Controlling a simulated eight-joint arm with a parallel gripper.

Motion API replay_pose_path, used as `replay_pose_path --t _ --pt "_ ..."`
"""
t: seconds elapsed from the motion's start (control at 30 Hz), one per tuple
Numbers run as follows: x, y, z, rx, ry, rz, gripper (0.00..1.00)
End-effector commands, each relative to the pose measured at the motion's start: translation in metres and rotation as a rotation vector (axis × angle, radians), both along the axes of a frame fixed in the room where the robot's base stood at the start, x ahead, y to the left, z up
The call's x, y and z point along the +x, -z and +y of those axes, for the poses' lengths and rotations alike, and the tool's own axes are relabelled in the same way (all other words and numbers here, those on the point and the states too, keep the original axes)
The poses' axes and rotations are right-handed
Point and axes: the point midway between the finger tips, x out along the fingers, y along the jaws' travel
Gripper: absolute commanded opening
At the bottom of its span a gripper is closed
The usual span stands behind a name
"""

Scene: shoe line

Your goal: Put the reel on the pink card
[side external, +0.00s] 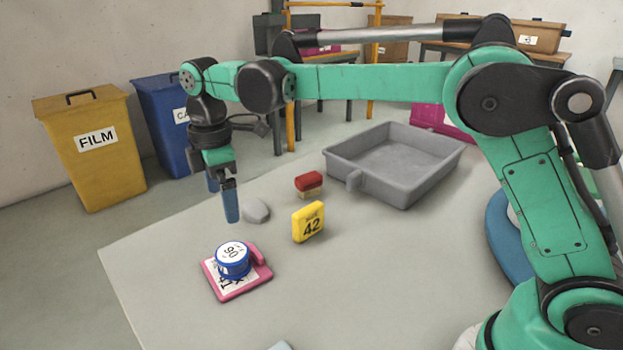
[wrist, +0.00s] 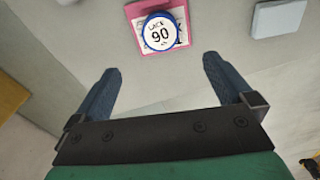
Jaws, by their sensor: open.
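The reel (side external: 233,260) is blue with a white top marked 90. It rests on the pink card (side external: 262,275), upright as far as I can tell. In the wrist view the reel (wrist: 158,33) lies over the lower part of the pink card (wrist: 136,10), ahead of my fingers. My gripper (side external: 222,202) hangs above the table, clear of the reel and behind it in the side view. Its two blue fingers (wrist: 160,88) are spread apart with nothing between them.
A yellow block marked 42 (side external: 309,222), a red-topped block (side external: 309,185) and a pale grey rounded piece (side external: 256,211) stand near the gripper. A grey tray (side external: 345,172) is farther back. Yellow (side external: 85,150) and blue (side external: 160,110) bins stand beyond the table.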

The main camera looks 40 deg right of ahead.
Motion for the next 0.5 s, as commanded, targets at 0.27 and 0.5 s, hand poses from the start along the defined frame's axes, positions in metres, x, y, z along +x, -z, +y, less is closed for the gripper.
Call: replay_pose_path --t 0.27,0.5 --pt "-0.036 -0.031 -0.044 0.069 0.383 -0.160 1.00" --pt "-0.095 -0.032 -0.088 0.208 0.844 -0.343 1.00"
